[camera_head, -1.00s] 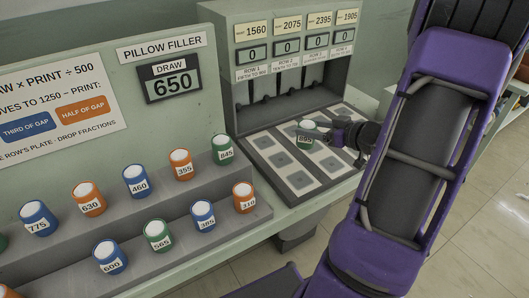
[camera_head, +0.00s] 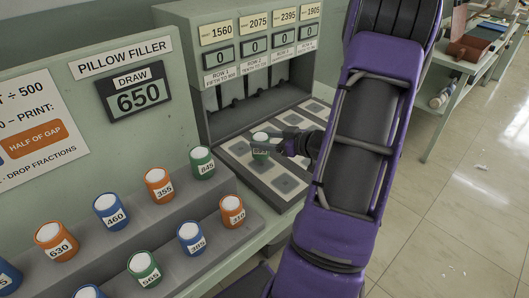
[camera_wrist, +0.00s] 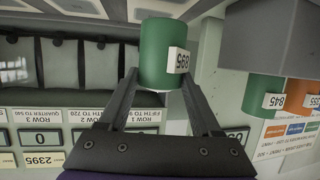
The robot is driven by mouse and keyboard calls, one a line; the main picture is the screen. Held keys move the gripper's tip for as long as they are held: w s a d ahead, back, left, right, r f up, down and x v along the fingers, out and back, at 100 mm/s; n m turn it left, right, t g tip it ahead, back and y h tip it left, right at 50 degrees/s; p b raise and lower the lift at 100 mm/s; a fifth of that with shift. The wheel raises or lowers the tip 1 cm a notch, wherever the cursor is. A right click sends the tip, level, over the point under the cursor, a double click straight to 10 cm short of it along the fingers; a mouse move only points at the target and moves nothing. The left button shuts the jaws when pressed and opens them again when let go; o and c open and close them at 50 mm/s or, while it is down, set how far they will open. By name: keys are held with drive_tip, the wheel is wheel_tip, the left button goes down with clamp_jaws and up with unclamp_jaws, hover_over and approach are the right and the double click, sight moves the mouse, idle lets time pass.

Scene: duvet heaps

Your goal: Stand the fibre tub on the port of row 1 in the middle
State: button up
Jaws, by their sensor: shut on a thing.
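The green fibre tub (camera_head: 261,150) has a white top and a label that seems to read 895. My gripper (camera_head: 278,147) is shut on it from the right side. The wrist view also shows the green tub (camera_wrist: 160,55) between my two fingers (camera_wrist: 158,80). In the head view the tub appears over the row 1 side of the port board (camera_head: 233,158), upright. It covers part of the row 1 strip, and I cannot tell whether it touches the board. A row 1 port (camera_head: 283,185) shows at the near end; the middle port is partly hidden.
The filler housing (camera_head: 185,75) with row displays stands behind the board. The DRAW display (camera_head: 138,97) reads 650. Several numbered tubs, such as green 845 (camera_head: 203,165) and orange 310 (camera_head: 232,212), stand on the stepped shelf at left. Floor is open at right.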

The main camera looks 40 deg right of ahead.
sight(266, 157)
drive_tip(key=shift+f+b, duration=0.4)
drive_tip(key=shift+f, duration=1.4)
drive_tip(key=shift+f, duration=0.1)
drive_tip(key=shift+f, duration=0.15)
drive_tip(key=o, duration=1.4)
drive_tip(key=shift+s+r, duration=0.15)
drive_tip(key=shift+r, duration=0.2)
drive_tip(key=p+v, duration=0.1)
drive_tip(key=v, duration=1)
drive_tip(key=shift+s+d+p, duration=0.1)
drive_tip(key=shift+s+p, duration=0.2)
drive_tip(key=shift+p, duration=0.05)
